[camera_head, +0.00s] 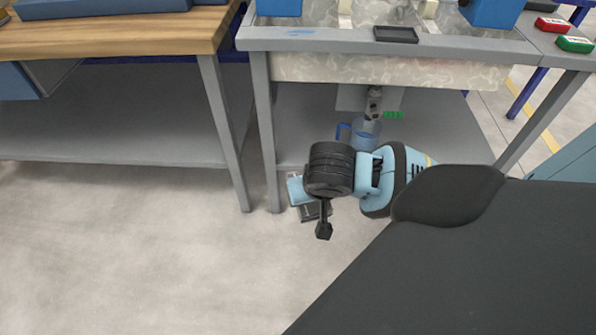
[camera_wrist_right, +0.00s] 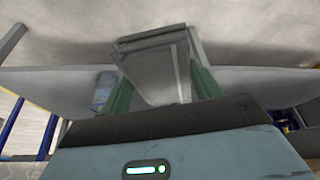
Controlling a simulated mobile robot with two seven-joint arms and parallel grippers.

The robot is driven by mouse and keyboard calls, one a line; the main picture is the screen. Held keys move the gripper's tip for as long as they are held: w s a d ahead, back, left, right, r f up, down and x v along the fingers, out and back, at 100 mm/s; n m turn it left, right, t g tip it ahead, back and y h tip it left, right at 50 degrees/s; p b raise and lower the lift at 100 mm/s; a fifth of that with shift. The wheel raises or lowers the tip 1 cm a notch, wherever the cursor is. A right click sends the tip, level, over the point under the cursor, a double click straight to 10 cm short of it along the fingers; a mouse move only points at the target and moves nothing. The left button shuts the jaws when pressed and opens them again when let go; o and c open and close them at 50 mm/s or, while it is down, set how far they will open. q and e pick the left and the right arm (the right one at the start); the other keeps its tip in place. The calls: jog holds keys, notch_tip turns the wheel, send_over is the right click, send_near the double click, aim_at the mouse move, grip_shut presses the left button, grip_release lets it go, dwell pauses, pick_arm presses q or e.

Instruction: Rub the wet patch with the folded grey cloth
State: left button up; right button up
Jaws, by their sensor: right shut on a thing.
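The folded grey cloth (camera_wrist_right: 152,62) is in the right wrist view, between the green fingers of my right gripper (camera_wrist_right: 162,80). The gripper is shut on it, and its layered edges stick out past the fingertips. In the head view my right gripper (camera_head: 302,198) is low, in front of the sink bench and below its top; my wrist hides much of it and the cloth. A small bluish patch (camera_head: 297,32), which looks like the wet patch, lies on the bench's front edge, well above and apart from the gripper. My left gripper is not in view.
The sink bench (camera_head: 330,40) carries a black tray (camera_head: 396,35) on its front edge. A blue jug (camera_head: 366,131) stands below on the lower shelf, under a pipe. A wooden-topped bench (camera_head: 120,35) is at left. Red (camera_head: 553,24) and green (camera_head: 575,44) boxes lie at right.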

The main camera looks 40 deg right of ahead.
jog(key=a+r+n+y, duration=0.2)
jog(key=a+r+n, duration=0.3)
jog(key=a+r, duration=0.4)
notch_tip(320, 180, up, 5)
jog(key=shift+w+f+n, duration=0.1)
jog(key=shift+w+n, duration=0.2)
jog(key=shift+w, duration=0.05)
